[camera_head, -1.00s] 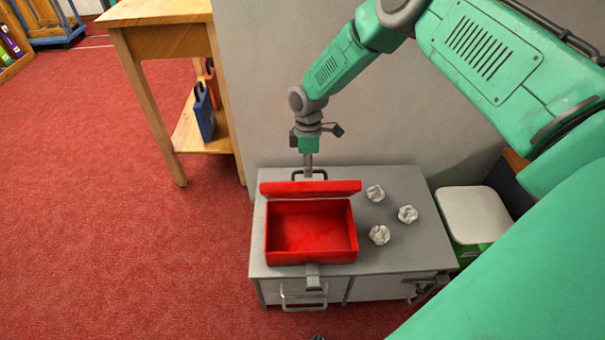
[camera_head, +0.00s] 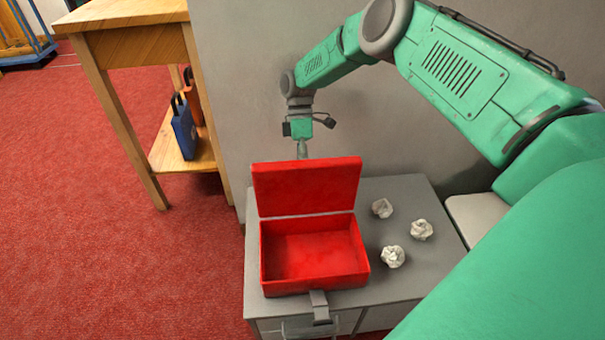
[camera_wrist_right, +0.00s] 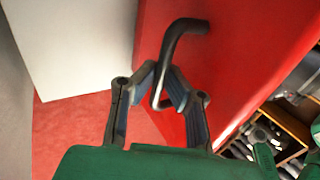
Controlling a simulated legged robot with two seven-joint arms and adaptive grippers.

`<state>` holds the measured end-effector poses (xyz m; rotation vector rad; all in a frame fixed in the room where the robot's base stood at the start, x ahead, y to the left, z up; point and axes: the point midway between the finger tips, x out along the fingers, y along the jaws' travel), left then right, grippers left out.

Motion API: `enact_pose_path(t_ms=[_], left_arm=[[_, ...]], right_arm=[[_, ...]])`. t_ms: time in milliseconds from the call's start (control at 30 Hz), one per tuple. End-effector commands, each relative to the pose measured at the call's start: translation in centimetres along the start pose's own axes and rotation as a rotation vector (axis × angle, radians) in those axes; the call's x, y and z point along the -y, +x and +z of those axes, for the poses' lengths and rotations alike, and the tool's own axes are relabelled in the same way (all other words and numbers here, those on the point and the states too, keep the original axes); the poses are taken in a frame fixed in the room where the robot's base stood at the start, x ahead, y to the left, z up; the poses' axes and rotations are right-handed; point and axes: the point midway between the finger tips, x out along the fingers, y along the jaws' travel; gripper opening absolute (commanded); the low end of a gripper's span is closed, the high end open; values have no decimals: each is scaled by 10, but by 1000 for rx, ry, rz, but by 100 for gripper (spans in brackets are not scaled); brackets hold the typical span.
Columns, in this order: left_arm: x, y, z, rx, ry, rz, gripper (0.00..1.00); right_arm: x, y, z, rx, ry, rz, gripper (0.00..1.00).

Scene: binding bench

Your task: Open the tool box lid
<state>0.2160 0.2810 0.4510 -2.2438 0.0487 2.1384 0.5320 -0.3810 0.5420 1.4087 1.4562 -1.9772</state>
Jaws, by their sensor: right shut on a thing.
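The red tool box (camera_head: 312,284) stands on the grey cabinet with its inside showing empty. Its lid (camera_head: 306,188) is raised at the back edge, inner face toward me. My right gripper comes down behind the lid, and its fingers are mostly hidden there in the head view. In the right wrist view, my right gripper (camera_wrist_right: 160,84) is shut on the dark bent handle (camera_wrist_right: 168,50) on the lid's red outer face (camera_wrist_right: 235,60). My left gripper is not in view.
Three crumpled white balls (camera_head: 393,257) lie on the grey cabinet top (camera_head: 425,285) right of the box. A grey wall (camera_head: 240,90) stands close behind. A wooden table (camera_head: 130,16) is at the left, with a blue bag (camera_head: 184,130) on its lower shelf.

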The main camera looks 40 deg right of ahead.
Motion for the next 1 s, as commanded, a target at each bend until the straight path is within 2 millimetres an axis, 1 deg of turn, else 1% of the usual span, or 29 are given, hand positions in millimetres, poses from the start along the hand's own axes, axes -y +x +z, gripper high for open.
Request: enact_pose_path(t_ms=[100, 500, 533, 567, 600, 867, 1000], left_arm=[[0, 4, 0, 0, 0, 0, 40], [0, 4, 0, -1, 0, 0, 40], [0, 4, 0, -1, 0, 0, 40], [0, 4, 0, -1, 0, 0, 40], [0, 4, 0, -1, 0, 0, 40], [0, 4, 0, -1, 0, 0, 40], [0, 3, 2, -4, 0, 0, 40]], right_arm=[[-3, -1, -2, -7, 0, 4, 0], [-3, -1, -1, -4, 1, 4, 0], [-3, -1, -1, -4, 1, 4, 13], [-3, -1, -1, -4, 1, 4, 24], [-3, -1, -1, -4, 1, 4, 31], [-3, 0, 0, -2, 1, 2, 31], [0, -5, 0, -2, 1, 2, 31]])
